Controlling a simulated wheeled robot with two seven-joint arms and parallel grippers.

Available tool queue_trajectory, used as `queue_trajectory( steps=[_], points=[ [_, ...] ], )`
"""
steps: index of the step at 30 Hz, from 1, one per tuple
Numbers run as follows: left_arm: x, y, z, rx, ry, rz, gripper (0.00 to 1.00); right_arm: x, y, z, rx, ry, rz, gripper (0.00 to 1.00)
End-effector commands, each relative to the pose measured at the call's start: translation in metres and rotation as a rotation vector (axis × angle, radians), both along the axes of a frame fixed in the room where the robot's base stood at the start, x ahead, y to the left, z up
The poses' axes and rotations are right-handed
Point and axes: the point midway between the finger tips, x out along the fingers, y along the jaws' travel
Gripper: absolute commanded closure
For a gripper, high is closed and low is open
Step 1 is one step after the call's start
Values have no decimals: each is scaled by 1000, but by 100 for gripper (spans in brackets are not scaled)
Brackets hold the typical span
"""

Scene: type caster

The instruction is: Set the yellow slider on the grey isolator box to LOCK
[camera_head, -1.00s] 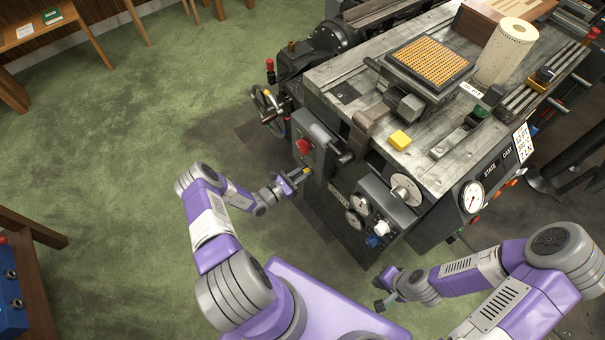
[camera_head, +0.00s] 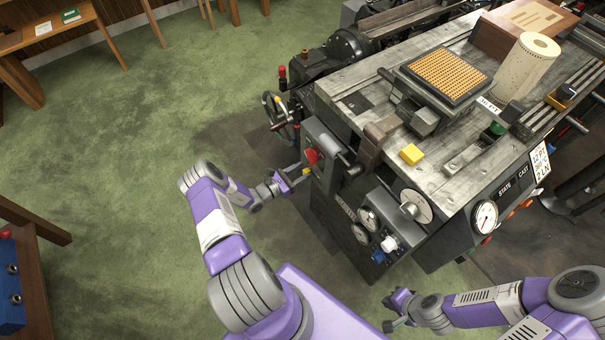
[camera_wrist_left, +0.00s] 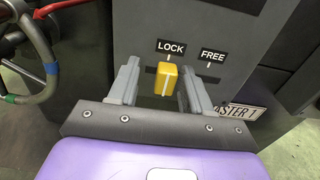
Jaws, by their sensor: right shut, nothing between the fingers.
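The grey isolator box (camera_head: 323,142) is on the near left corner of the machine, with a red knob (camera_head: 312,156) on its face. Its yellow slider (camera_head: 306,172) shows large in the left wrist view (camera_wrist_left: 166,79), directly under the LOCK label (camera_wrist_left: 171,47) and left of the FREE label (camera_wrist_left: 213,55). My left gripper (camera_head: 296,178) is at the slider. In the left wrist view its fingers (camera_wrist_left: 160,88) are apart on either side of the slider, with visible gaps. My right gripper (camera_head: 392,313) is shut and empty, low in front of the machine.
A handwheel (camera_head: 278,114) is left of the box. Gauges (camera_head: 368,218) and a blue knob (camera_head: 379,257) are to its right. The green carpet (camera_head: 130,160) on the left is clear.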

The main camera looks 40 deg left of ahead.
Motion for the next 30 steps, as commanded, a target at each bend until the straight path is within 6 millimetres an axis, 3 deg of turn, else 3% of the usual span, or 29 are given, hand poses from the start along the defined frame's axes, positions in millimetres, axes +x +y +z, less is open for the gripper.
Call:
queue_trajectory(
  steps=[10, 21, 30],
  points=[
    [-5, -1, 0, -2, 2, -4, 51, 0, 0, 2, 0, 0, 0, 100],
    [-59, 18, 1, -2, 2, -1, 51, 0, 0, 15, 0, 0, 0, 100],
    [-73, 21, 0, -1, 0, -3, 51, 0, 0, 16, 0, 0, 0, 100]
  ],
)
